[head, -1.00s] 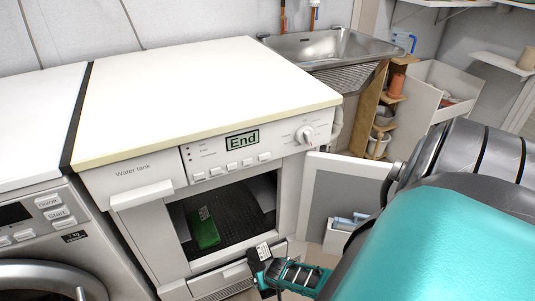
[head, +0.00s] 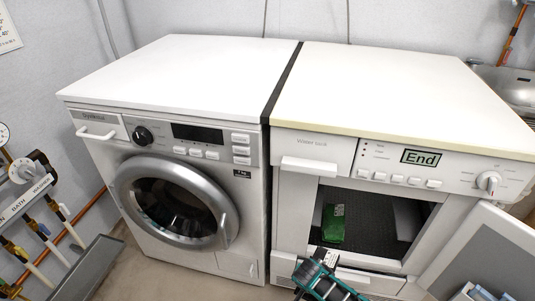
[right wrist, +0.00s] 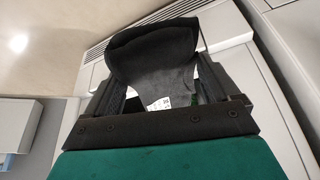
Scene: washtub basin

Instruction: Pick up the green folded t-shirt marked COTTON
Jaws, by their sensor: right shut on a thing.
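The green folded t-shirt (head: 333,222) lies on the dark floor of the open dryer (head: 318,147), at the left of the opening. Its marking is too small to read. My right gripper (head: 316,264) is in front of the dryer, below the opening. In the right wrist view, the right gripper (right wrist: 165,100) is shut on a black folded thing (right wrist: 155,50) that looks like cloth, with a small white label between the fingers. The t-shirt is not clearly seen there. My left gripper is not in view.
The dryer door (head: 485,255) stands open at the right. A washing machine (head: 172,200) with a shut round door stands to the left. Pipes and valves (head: 35,185) line the left wall. A metal sink (head: 510,85) is at the far right. The machine tops are clear.

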